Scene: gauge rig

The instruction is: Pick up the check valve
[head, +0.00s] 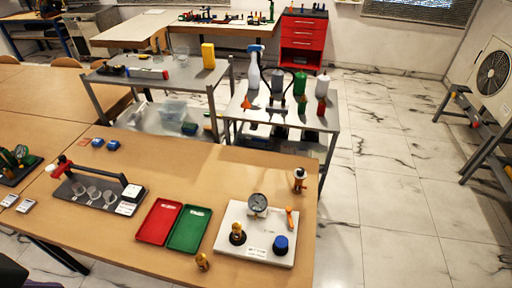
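I cannot tell for sure which part is the check valve. A small brass fitting (203,262) stands at the front edge of the wooden table, below the green tray. Another fitting, brass and dark with a pale top (299,180), stands near the table's right edge. A white rig plate (225,240) carries a round pressure gauge (257,204), a brass part on a black base (237,234), a blue knob (280,244) and an orange-handled part (290,217). Neither of my grippers is in view.
A red tray (159,221) and a green tray (189,229) lie empty left of the plate. A dark rack (97,191) with clear round pieces stands further left. Behind are a trolley with bottles (283,112) and a grey cart (153,76).

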